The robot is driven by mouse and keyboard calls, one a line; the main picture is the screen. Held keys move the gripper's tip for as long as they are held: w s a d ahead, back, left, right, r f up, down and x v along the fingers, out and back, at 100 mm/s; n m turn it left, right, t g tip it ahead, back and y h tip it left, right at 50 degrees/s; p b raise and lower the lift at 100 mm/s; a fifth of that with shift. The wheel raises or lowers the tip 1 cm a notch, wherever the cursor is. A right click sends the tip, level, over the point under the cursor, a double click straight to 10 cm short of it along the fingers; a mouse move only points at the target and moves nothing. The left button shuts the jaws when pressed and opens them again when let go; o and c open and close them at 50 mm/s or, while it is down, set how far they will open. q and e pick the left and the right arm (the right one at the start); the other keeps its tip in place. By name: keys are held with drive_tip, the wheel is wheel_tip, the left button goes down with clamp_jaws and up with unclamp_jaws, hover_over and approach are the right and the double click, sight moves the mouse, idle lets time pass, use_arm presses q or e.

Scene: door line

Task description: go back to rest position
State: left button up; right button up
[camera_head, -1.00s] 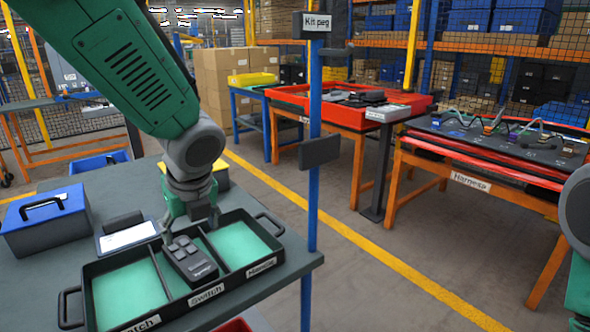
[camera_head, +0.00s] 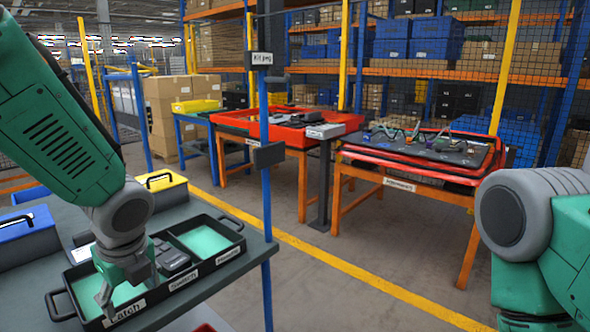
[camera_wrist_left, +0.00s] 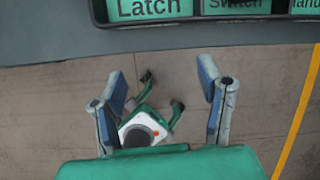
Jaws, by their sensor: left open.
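My left gripper (camera_head: 128,290) hangs over the front part of the black kit tray, in front of its Latch compartment, in the head view. The black kit tray (camera_head: 235,232) has green-lined compartments. A dark switch unit (camera_head: 172,259) lies in the middle compartment, partly hidden by my gripper. The tray's Latch label (camera_wrist_left: 150,8) shows at the top of the wrist view. My right arm enters at the right; its fingers are not visible.
A yellow-lidded box (camera_head: 160,182) and a blue-lidded box (camera_head: 26,235) stand on the dark table behind the tray. A blue kit peg post (camera_head: 265,190) rises at the table's right edge. Red-topped benches (camera_head: 405,165) stand beyond a yellow floor line. The floor between is clear.

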use_arm(q)
drive_tip(key=s+d+f+n+g+h, duration=0.1)
drive_tip(key=s+f+n+h, duration=0.1)
drive_tip(key=s+f+n, duration=0.65)
drive_tip(key=s+d+f+n+g+h, duration=0.15)
drive_tip(key=s+f+n, duration=0.25)
drive_tip(key=f, duration=0.9)
drive_tip(key=s+a+f+n, duration=0.1)
drive_tip(key=s+f+n, duration=0.2)
drive_tip(key=s+n, duration=0.2)
drive_tip(key=s+a+f+n, duration=0.2)
drive_tip(key=s+f+n, duration=0.2)
drive_tip(key=s+n, duration=0.2)
drive_tip(key=shift+s+f+y, duration=0.25)
drive_tip(key=shift+s+y, duration=0.1)
drive_tip(key=shift+s, duration=0.85)
drive_tip(key=shift+d+r+n+t, duration=0.1)
drive_tip(key=shift+d+n+t, duration=0.1)
drive_tip(key=shift+n+t, duration=0.05)
drive_tip(key=shift+a, duration=0.15)
